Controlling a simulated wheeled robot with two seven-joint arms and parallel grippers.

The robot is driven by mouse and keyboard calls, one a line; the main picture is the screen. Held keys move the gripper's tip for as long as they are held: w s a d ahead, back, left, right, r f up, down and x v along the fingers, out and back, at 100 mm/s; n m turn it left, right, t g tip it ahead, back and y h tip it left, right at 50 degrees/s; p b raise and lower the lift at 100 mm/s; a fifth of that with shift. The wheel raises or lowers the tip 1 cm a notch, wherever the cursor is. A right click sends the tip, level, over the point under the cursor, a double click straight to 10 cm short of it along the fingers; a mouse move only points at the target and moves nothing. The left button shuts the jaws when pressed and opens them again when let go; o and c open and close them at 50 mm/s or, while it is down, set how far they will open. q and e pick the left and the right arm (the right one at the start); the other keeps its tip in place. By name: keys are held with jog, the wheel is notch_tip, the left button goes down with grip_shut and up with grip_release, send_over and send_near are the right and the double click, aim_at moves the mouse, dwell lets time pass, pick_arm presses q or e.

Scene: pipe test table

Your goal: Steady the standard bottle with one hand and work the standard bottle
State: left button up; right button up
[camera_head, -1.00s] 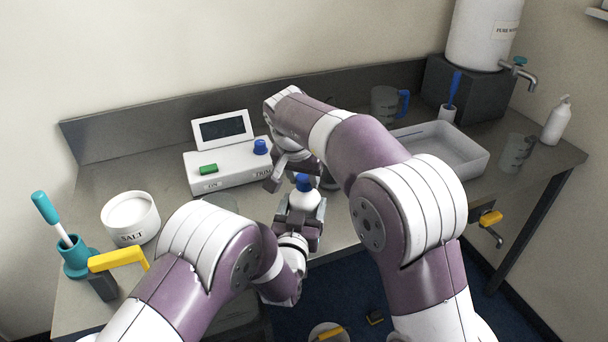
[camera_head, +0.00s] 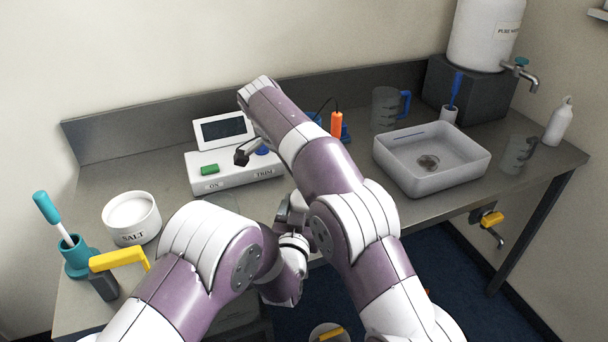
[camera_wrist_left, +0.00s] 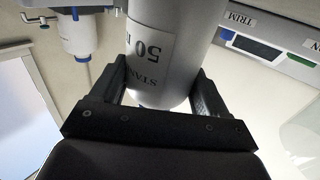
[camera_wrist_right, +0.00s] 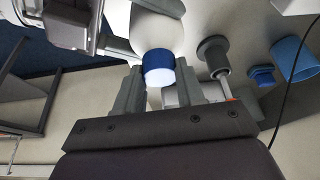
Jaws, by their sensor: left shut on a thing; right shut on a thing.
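The standard bottle (camera_wrist_left: 172,60) is a pale cylinder whose label, partly readable with "STA" and "50", shows upside down in the left wrist view. My left gripper (camera_wrist_left: 160,88) is shut around its body. In the right wrist view the bottle's rounded white shoulder (camera_wrist_right: 155,28) carries a blue cap (camera_wrist_right: 159,68). My right gripper (camera_wrist_right: 160,88) is shut on this cap, one finger on each side.
A white meter (camera_head: 235,176) marked ON and TRIM stands behind the hands. A salt tub (camera_head: 131,215) is at left, a white basin (camera_head: 432,158) at right. An orange probe (camera_head: 337,123) stands behind my right arm. The right wrist view shows a blue cup (camera_wrist_right: 293,60) and cable nearby.

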jog(key=o, duration=1.3)
jog(key=shift+c, duration=0.2)
